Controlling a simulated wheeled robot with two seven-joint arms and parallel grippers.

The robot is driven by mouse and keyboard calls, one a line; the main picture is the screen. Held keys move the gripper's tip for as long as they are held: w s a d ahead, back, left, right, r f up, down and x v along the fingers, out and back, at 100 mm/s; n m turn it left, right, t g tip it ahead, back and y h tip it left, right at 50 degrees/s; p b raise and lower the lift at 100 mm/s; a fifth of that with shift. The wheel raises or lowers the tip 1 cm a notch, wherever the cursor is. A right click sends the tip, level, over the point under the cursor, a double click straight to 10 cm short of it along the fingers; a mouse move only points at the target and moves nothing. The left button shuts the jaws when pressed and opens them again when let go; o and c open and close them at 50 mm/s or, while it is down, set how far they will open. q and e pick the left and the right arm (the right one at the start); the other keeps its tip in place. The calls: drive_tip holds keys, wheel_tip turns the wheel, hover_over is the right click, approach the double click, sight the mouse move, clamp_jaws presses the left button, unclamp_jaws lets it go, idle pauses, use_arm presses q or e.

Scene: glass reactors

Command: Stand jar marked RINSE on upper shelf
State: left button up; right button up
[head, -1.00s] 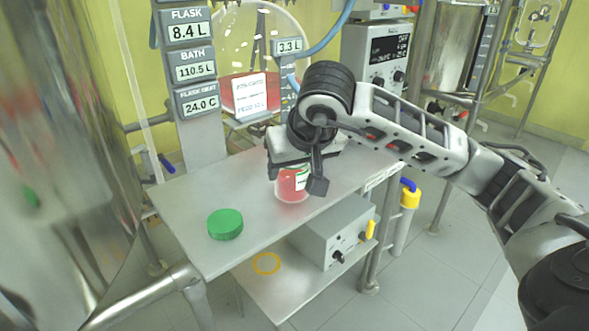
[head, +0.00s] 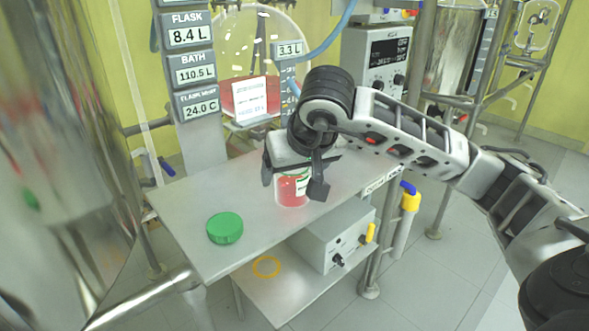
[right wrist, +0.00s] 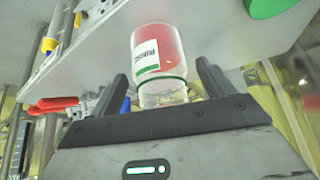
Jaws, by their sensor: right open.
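The jar (head: 291,190) holds red contents and has a white label with green print. It stands upright on the steel upper shelf (head: 180,197), near its right side. My right gripper (head: 293,185) is above it, pointing down, its fingers open on either side of the jar's upper part. In the right wrist view the jar (right wrist: 160,45) shows between the spread fingers (right wrist: 162,80), with a gap on each side. Its label lettering there looks like RINSE, seen at an angle. The gripper hides the jar's top in the head view. My left gripper is not in view.
A green lid (head: 225,228) lies on the upper shelf, left of the jar. A flask with red liquid (head: 243,95) stands behind.

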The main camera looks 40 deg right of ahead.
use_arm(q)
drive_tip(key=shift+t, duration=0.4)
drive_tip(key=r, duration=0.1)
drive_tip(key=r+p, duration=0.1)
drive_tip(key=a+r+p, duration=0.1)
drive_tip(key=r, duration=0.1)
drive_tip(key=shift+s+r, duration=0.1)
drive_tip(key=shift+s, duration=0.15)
use_arm(e)
drive_tip(key=v, duration=1.2)
